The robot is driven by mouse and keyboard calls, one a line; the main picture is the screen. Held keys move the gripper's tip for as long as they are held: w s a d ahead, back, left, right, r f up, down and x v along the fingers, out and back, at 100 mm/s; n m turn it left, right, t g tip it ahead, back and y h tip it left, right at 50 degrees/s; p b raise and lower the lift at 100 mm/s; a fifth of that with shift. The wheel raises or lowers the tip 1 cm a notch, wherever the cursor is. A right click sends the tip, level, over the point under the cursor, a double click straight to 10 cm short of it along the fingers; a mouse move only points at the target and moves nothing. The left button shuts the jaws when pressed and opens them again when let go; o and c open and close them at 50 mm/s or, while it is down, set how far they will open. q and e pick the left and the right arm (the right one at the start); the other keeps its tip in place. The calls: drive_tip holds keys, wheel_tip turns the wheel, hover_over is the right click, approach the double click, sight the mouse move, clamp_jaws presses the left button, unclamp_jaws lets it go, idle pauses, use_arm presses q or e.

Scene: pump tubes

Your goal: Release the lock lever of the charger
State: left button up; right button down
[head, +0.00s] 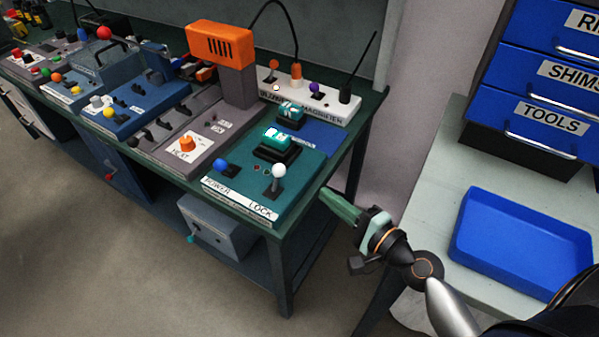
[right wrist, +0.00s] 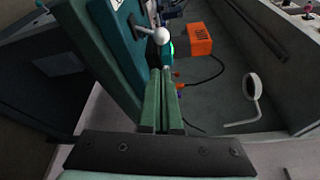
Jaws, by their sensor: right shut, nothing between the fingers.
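The charger (head: 258,190) is a teal box at the right end of the green bench, with POWER and LOCK printed on its front edge. Its lock lever (head: 278,172) has a white knob and stands roughly upright above the word LOCK. A blue-knobbed lever (head: 221,166) stands by POWER. A teal block (head: 277,144) sits in a dark holder on the charger. My right gripper (head: 325,194) is shut and empty, to the right of the charger and apart from the lever. In the right wrist view its green fingers (right wrist: 161,74) point towards the white knob (right wrist: 161,36). My left gripper is out of view.
An orange-headed device (head: 221,45) and a white strip with knobs (head: 310,93) stand behind the charger. More control boxes line the bench leftwards. A pale table at right holds a blue tray (head: 508,238) and blue drawers (head: 540,130). A gap separates bench and table.

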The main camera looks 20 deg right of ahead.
sight(277, 175)
drive_tip(key=p+x, duration=0.1)
drive_tip(key=x, duration=0.7)
drive_tip(key=shift+w+a, duration=0.1)
drive_tip(key=shift+w, duration=0.15)
drive_tip(key=shift+x, duration=0.75)
drive_tip(key=shift+f, duration=0.1)
